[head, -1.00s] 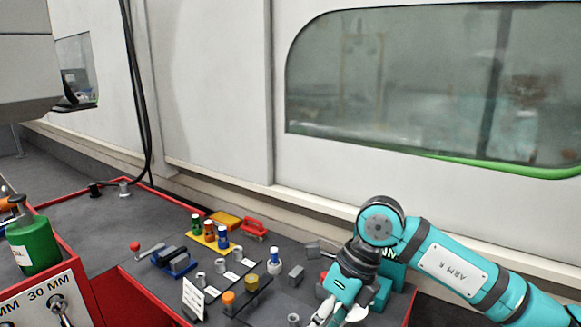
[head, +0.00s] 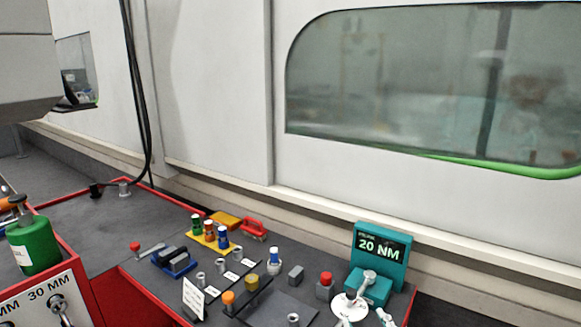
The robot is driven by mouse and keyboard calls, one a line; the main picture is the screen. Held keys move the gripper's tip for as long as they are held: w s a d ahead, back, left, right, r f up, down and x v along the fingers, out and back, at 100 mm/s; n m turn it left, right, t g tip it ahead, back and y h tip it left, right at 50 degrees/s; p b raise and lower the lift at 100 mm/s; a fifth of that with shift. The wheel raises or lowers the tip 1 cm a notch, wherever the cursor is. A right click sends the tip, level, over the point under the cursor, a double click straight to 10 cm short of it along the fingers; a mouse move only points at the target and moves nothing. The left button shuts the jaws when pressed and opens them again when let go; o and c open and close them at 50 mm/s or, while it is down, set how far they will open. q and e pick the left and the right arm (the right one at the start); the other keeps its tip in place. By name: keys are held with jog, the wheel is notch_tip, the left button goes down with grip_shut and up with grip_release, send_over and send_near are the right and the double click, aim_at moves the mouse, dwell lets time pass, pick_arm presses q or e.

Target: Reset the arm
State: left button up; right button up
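My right gripper (head: 365,319) shows only as two light, silvery tips at the bottom edge of the head view, just in front of the teal torque unit. The tips stand apart, with nothing seen between them; the rest of the gripper and the arm is below the picture. The teal torque unit (head: 380,277) has a dark display reading 20 NM. A grey lever-like part (head: 369,281) rests on its base, and a white round disc (head: 349,305) lies in front of it. My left gripper is not in view.
A green bottle (head: 35,246) stands at left. A white machine wall (head: 220,110) rises behind.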

jog(key=s+d+f+m+g+h, duration=0.1)
jog(key=s+d+f+m+g, duration=0.15)
jog(key=s+f+g, duration=0.65)
jog(key=s+d+f+m+g+h, duration=0.15)
jog(key=s+d+f+g, duration=0.25)
jog(key=s+f, duration=1)
jog(key=s+f+g+p, duration=0.1)
jog(key=s+f, duration=0.1)
jog(key=f, duration=0.9)
jog(key=s+f+g+p, duration=0.1)
jog(key=s+f, duration=0.1)
jog(key=f, duration=1)
jog(key=s+d+f+p, duration=0.1)
jog(key=s+d+f, duration=0.1)
jog(key=s+f, duration=1.1)
jog(key=s, duration=0.2)
jog(key=shift+s+d+f+g+y, duration=0.2)
jog(key=shift+s+d+g+y, duration=0.05)
jog(key=shift+s+g+y, duration=0.15)
